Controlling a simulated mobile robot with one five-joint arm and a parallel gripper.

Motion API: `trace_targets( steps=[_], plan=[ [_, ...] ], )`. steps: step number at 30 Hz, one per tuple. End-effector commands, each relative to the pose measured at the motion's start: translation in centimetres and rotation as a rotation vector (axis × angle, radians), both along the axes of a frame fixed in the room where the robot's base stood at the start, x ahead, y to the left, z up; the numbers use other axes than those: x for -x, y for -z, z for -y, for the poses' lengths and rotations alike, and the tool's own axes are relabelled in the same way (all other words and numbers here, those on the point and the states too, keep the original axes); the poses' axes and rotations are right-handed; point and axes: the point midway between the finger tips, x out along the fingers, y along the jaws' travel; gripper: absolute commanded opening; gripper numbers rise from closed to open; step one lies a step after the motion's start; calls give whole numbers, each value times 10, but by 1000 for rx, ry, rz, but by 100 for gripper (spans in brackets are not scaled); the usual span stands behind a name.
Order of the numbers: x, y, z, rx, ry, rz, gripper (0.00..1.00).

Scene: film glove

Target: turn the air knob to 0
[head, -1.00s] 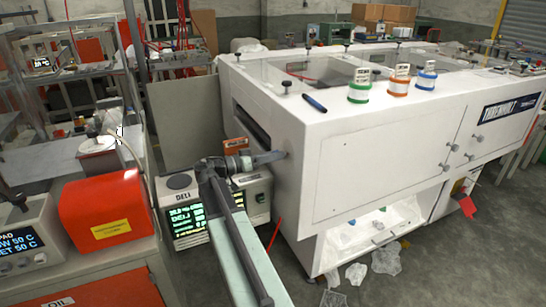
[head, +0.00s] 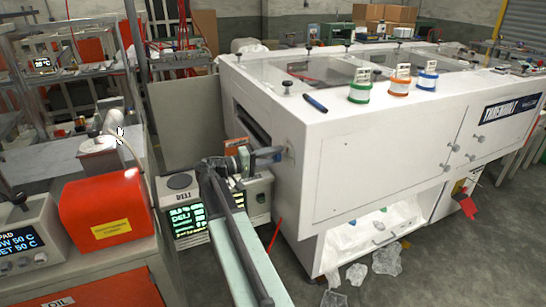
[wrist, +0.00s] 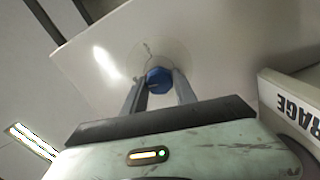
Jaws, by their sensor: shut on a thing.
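In the wrist view, a blue knob (wrist: 159,80) sits on the white cabinet's side panel. My gripper (wrist: 158,88) is shut on this knob, with one finger on each side of it. In the head view my gripper (head: 275,155) reaches the left end face of the white cabinet (head: 375,150), and the knob is hidden there behind the fingers. Any number or mark on the knob is too small to read.
A grey unit with a green display (head: 187,218) stands beside my arm. A red box (head: 105,210) is on the bench at left. Colored spools (head: 400,80) and a blue marker (head: 315,102) lie on the cabinet top. Crumpled plastic (head: 386,259) is on the floor.

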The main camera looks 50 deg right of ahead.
Motion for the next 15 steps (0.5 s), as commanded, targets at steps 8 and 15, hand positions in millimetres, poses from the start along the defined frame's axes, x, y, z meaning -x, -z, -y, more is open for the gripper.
trace_targets(
  steps=[8,15],
  plan=[
    [-2,-1,1,-54,-6,-148,0],
    [-2,-1,2,-78,-5,-210,0]
  ],
)
